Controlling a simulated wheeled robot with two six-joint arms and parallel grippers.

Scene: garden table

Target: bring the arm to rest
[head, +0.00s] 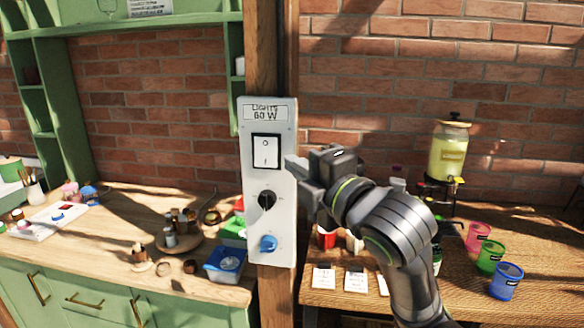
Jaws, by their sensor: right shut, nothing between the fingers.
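My right gripper (296,170) is shut and empty. Its arm comes up from the lower right, and the fingertips point left at the right edge of a white switch panel (283,220). Whether the tips touch the panel cannot be told. The panel is on a wooden post and has a white rocker switch (266,151), a black knob (267,199) and a blue knob (268,243). A label at its top reads roughly "LIGHTS 60 W". My left gripper is out of view.
A wooden counter (110,262) with small jars and boxes is at left. A wooden table (460,285) at right holds a drink dispenser (448,150) and pink (478,236), green (491,256) and blue (506,281) cups. My right arm hides part of it. A brick wall is behind.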

